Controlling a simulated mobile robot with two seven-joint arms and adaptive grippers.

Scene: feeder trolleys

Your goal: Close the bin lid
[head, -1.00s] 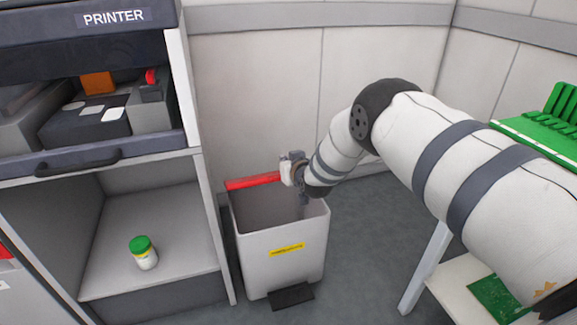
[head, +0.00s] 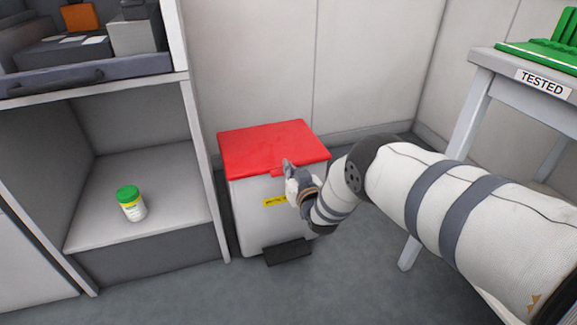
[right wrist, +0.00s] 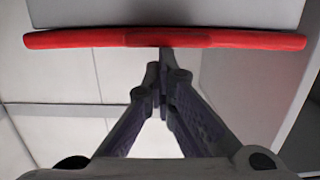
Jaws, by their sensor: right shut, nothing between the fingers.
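The bin (head: 250,215) is a light grey box with a yellow label, standing on the floor in the head view. Its red lid (head: 270,142) lies flat over the top, covering the opening. My right gripper (head: 287,165) is at the front edge of the lid, by the small red tab. In the right wrist view the lid's red edge (right wrist: 100,39) runs across the top of the picture, and the shut, empty fingertips (right wrist: 163,55) are right at it; I cannot tell if they touch. My left gripper is not in view.
A black pedal (head: 288,252) sticks out at the bin's foot. A cabinet (head: 207,165) stands close on the left, with a green-capped jar (head: 131,203) on its shelf. A table marked TESTED (head: 480,60) is on the right. Floor in front is clear.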

